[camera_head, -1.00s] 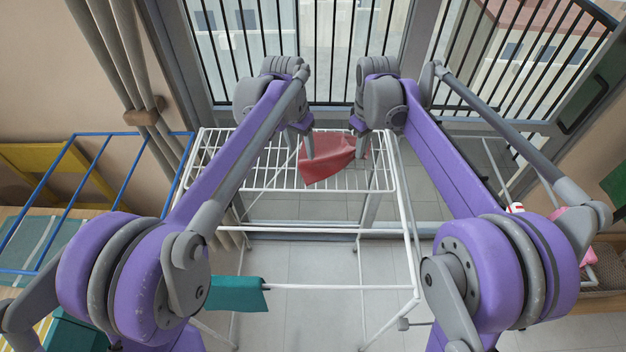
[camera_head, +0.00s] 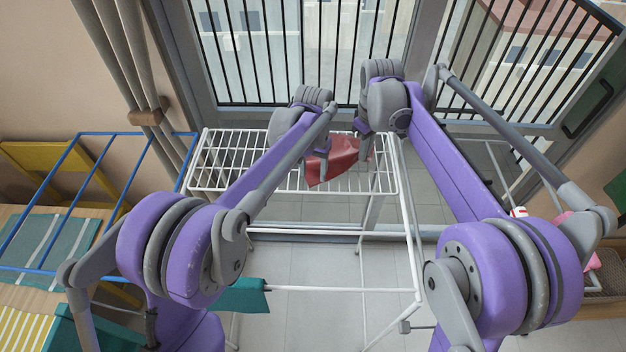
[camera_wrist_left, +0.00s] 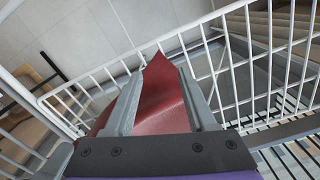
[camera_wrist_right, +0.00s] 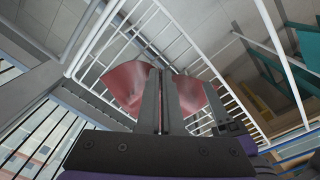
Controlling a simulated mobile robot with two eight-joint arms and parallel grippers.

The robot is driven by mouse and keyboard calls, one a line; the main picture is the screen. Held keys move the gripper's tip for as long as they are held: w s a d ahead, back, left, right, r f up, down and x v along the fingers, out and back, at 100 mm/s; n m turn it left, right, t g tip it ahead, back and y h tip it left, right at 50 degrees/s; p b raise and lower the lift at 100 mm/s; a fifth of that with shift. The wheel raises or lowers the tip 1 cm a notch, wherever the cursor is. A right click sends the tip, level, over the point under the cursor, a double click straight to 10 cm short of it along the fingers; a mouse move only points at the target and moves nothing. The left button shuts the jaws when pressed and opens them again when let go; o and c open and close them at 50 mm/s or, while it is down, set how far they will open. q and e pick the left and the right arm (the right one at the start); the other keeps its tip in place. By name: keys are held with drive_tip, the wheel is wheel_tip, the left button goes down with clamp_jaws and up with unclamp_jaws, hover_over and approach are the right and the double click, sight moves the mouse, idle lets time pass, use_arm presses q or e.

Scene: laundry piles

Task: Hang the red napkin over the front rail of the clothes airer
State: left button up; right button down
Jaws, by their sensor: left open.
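The red napkin (camera_head: 335,162) lies bunched at the right half of the white airer's top rack (camera_head: 235,188); how much of it rests there I cannot tell. My right gripper (camera_head: 376,165) is at its right side, its fingers close together on the cloth in the right wrist view (camera_wrist_right: 162,85). My left gripper (camera_head: 316,168) is at its left side, fingers apart, with the napkin (camera_wrist_left: 160,105) showing between and beyond them. The airer's front rail (camera_head: 340,290) runs lower and nearer to me, its left part hidden by a teal cloth and my left arm.
The teal cloth (camera_head: 242,296) hangs on the front rail's left part; the rail right of it is bare. A blue frame (camera_head: 88,172) stands at left above folded cloths. Pink items (camera_head: 592,260) are at far right. A barred window is behind the airer.

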use_arm(q)
drive_tip(key=shift+f, duration=0.65)
clamp_jaws()
idle(0.4)
drive_tip(key=shift+r, duration=2.5)
